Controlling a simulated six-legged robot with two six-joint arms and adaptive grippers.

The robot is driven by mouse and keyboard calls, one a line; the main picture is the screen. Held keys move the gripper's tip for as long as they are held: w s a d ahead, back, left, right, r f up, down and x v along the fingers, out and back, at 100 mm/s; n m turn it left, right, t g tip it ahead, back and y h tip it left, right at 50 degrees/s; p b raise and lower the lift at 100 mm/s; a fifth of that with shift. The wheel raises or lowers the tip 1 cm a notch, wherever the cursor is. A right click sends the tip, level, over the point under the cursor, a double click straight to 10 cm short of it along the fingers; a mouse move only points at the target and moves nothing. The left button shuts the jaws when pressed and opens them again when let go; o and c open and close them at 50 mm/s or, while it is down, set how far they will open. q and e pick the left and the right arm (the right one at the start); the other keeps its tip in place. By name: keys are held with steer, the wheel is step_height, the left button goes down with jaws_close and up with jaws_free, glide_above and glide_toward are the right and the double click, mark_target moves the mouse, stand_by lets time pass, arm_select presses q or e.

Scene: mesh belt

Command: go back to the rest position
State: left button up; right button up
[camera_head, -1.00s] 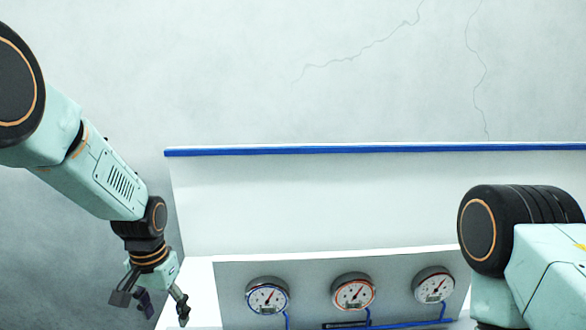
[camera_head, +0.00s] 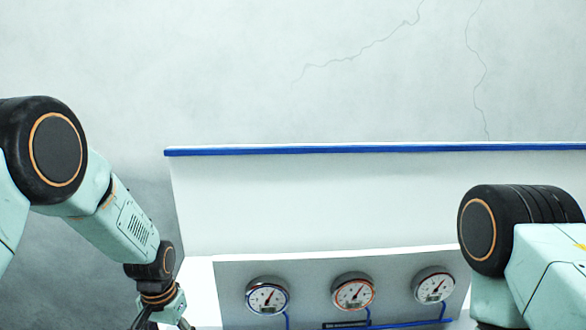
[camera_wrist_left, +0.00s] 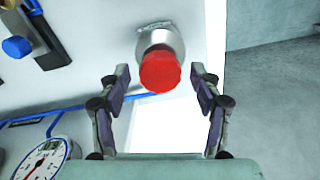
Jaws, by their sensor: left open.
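My left arm comes in from the left in the head view, and its gripper is mostly cut off by the bottom edge there. In the left wrist view my left gripper (camera_wrist_left: 160,88) is open, its two fingers apart with nothing held between them. A red round knob or button (camera_wrist_left: 160,72) on a silver collar shows beyond the fingertips, in line with the gap; I cannot tell the exact distance. My right arm shows at the right of the head view, but its gripper is out of view.
A grey panel with a blue-ringed gauge (camera_head: 267,297), a red-ringed gauge (camera_head: 353,293) and a dark-ringed gauge (camera_head: 433,286) stands in front. A blue pipe (camera_head: 400,324) runs below. A white board with a blue top edge (camera_head: 370,149) rises behind. A blue knob (camera_wrist_left: 16,47) shows in the wrist view.

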arm_select(q)
steer(key=m, duration=0.3)
steer(key=shift+r, duration=0.1)
steer(key=m, duration=0.8)
steer(key=shift+b, duration=0.3)
steer(key=m, duration=0.3)
steer(key=shift+m, duration=0.4)
step_height(320, 180, up, 2)
steer(key=shift+w+r+b, duration=0.1)
steer(key=shift+b, duration=0.3)
steer(key=shift+r, duration=0.95)
steer(key=shift+f, duration=0.1)
